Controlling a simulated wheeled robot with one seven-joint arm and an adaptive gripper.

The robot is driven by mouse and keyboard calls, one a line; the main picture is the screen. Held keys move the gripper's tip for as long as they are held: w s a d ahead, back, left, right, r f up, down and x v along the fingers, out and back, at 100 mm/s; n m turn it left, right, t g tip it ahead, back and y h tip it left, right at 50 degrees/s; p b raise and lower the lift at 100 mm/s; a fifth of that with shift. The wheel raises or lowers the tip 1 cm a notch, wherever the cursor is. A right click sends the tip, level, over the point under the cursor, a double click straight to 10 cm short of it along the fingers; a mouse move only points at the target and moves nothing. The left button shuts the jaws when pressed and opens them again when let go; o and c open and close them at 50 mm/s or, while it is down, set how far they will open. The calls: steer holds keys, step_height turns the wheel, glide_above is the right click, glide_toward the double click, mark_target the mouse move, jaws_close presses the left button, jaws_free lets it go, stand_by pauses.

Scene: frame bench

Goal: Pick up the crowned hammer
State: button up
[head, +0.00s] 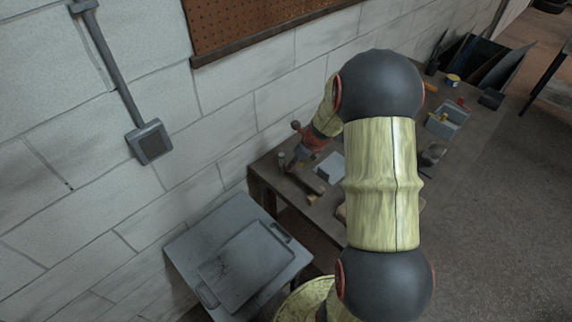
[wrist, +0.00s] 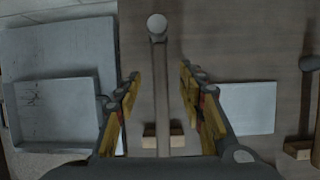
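A long-handled tool that looks like a hammer (wrist: 161,95) lies between my fingers in the wrist view. It has a pale round end at the top and a narrow grey-brown handle running down across a small wooden block (wrist: 149,138). I cannot make out a crown mark on it. My gripper (wrist: 160,75) is open, with one yellow finger on each side of the handle and visible gaps to both. In the head view my gripper (head: 303,153) is low over the near left end of the bench, and hides part of what lies there.
A grey tray (wrist: 68,84) sits on a grey stand at left. A pale flat plate (wrist: 247,108) lies right of my gripper. Another round-ended tool (wrist: 309,63) is at the right edge. Farther along the bench (head: 265,168) stands a grey bin (head: 447,124). A wall runs behind.

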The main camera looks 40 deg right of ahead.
mark_target(294, 170)
steer(key=x, duration=0.2)
steer(key=b+x, duration=0.1)
steer(key=x, duration=0.1)
steer(key=b+x, duration=0.1)
steer(key=x, duration=0.2)
steer(key=shift+s+f, duration=0.2)
steer(key=shift+s, duration=0.05)
steer(key=shift+r, duration=0.1)
steer(key=shift+s+f, duration=0.1)
steer(key=shift+f, duration=0.2)
stand_by(0.3)
jaws_close()
stand_by(0.4)
stand_by(0.5)
